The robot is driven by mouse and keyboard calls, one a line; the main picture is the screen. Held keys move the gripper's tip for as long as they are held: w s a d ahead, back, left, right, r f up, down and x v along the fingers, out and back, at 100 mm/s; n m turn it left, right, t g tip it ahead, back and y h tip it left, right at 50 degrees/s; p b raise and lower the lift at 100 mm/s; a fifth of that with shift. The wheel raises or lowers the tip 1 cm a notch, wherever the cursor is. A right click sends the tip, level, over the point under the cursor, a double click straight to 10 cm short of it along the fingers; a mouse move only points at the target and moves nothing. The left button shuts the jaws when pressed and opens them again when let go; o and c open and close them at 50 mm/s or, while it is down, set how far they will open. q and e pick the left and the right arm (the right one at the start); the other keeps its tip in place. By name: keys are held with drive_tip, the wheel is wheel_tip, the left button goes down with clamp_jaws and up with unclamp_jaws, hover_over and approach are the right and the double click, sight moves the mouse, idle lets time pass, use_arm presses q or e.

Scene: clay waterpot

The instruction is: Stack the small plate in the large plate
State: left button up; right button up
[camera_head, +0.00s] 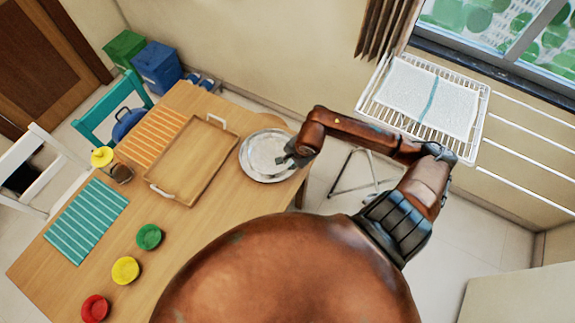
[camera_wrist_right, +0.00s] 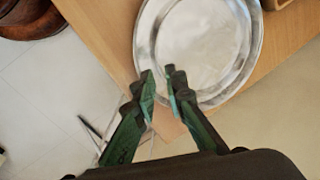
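Two round silver metal plates show at the right end of the wooden table. The small plate (camera_head: 268,147) lies over the large plate (camera_head: 249,174), whose rim shows at the lower left; I cannot tell if it is fully seated. In the right wrist view the silver plates (camera_wrist_right: 200,40) fill the top, with overlapping rims. My right gripper (camera_head: 290,157) is at the right edge of the plates. In the wrist view its fingertips (camera_wrist_right: 160,78) are apart at the near rim, with no plate visibly clamped between them. My left gripper is not in view.
A wooden tray (camera_head: 190,165) with white handles lies left of the plates. Green (camera_head: 149,237), yellow (camera_head: 125,270) and red (camera_head: 95,308) round items stand along the table's near side. A white rack (camera_head: 420,100) stands beyond my arm. Bare table lies in front of the tray.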

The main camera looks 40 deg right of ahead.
drive_tip(key=v, duration=0.6)
idle(0.4)
